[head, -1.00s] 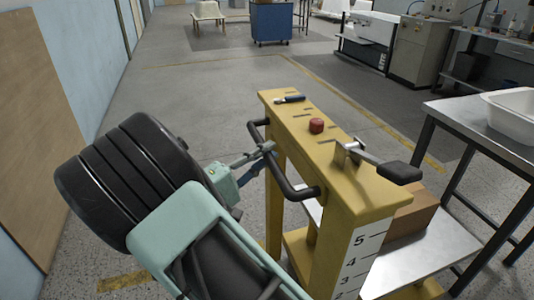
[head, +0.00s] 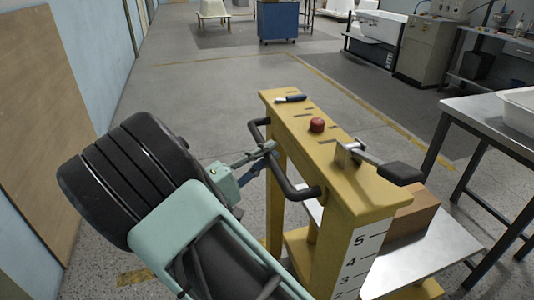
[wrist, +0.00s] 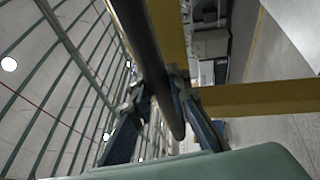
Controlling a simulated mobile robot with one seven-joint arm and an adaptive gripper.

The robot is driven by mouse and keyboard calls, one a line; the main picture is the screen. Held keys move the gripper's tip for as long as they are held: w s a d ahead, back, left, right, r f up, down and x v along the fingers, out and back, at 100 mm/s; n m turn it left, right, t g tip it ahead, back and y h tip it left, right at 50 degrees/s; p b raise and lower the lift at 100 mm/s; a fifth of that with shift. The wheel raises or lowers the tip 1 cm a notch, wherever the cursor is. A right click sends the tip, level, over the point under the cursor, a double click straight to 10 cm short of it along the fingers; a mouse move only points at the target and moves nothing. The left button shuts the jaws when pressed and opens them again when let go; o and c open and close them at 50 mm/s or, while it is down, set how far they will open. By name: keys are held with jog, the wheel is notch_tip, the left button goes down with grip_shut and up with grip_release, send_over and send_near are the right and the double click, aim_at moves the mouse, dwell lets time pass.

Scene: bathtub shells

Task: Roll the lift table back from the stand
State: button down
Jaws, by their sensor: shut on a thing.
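The lift table (head: 335,185) is a yellow upright frame with a black bar handle (head: 283,182) on its left side. My gripper (head: 268,149) is shut on the bar handle near its far end. In the wrist view the dark bar (wrist: 146,45) runs between the two fingers of my gripper (wrist: 165,95). The lift table's grey metal platform (head: 432,255) sits low at the right and bears a brown box (head: 412,217). The stand (head: 485,112) is a metal-topped table at the right edge, partly cut off.
A white tub shell (head: 519,112) rests on the stand. A red knob (head: 317,125) and a black-gripped lever (head: 400,173) are on top of the lift table. A wooden panel (head: 40,130) lines the left wall. The floor beyond is open, with a blue cabinet (head: 277,22) far back.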

jog(key=shift+d, duration=0.15)
jog(key=c, duration=1.8)
grip_release()
jog(key=v, duration=1.2)
jog(key=shift+w, duration=0.1)
jog(key=shift+f, duration=0.1)
